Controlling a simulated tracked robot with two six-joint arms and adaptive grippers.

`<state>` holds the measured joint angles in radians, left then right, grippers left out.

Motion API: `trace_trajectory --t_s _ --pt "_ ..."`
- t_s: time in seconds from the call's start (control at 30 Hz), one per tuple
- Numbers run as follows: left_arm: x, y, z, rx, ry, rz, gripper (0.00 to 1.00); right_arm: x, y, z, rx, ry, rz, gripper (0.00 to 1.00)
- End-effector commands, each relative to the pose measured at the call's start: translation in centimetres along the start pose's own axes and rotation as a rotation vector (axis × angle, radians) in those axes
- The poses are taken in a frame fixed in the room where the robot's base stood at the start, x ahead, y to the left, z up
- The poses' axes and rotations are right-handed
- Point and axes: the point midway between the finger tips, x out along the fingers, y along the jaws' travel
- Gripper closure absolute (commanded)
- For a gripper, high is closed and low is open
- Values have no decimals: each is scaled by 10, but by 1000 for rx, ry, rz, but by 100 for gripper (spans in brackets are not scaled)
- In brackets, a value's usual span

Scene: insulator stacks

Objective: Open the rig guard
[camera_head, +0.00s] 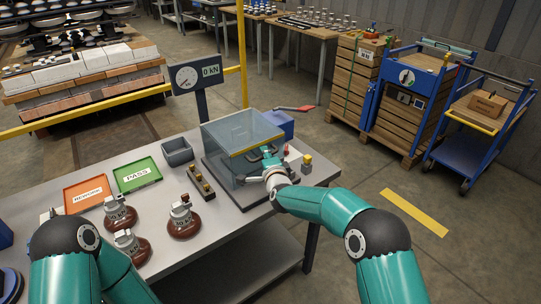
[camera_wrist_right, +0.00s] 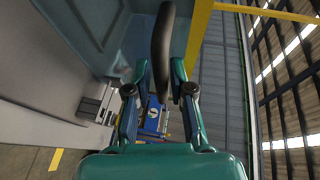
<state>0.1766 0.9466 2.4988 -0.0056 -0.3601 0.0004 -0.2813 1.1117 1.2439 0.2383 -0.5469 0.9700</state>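The rig guard (camera_head: 228,136) is a clear box-shaped cover with a yellow front edge. It stands down over the rig base (camera_head: 220,185) on the table. My right gripper (camera_head: 266,158) is at the front right of the guard. In the right wrist view, the dark curved guard handle (camera_wrist_right: 163,45) runs between the drawn-in fingers of my right gripper (camera_wrist_right: 160,72), which look shut on it. The exact contact at the fingertips is hard to see. My left arm shows at the lower left of the head view; its gripper is not seen.
Brown insulators (camera_head: 184,222) stand on the table at the front, with a green PASS tray (camera_head: 137,174) and an orange tray (camera_head: 87,194) behind. A gauge post (camera_head: 202,105) stands behind the guard. A blue box (camera_head: 279,124) is close to its right.

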Motion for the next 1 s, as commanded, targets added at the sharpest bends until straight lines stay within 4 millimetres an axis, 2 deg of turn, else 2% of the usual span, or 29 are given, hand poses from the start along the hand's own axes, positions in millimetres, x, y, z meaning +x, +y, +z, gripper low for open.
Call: trace_trajectory --t_s 0.2,0.33,0.37,0.67,0.7,0.8,1.0 --pt "0 0 0 0 0 0 60 0 0 0 0 0 0 78" --pt "0 0 0 0 0 0 60 0 0 0 0 0 0 98" --pt "0 0 0 0 0 0 60 0 0 0 0 0 0 100" --pt "0 0 0 0 0 0 60 0 2 0 1 0 3 100" --pt "0 -1 0 -3 1 0 60 -4 3 -16 1 4 4 100" --pt "0 0 0 0 0 0 60 -2 2 -9 3 6 3 100" --pt "0 0 0 0 0 0 60 -3 -4 -8 4 10 2 100"
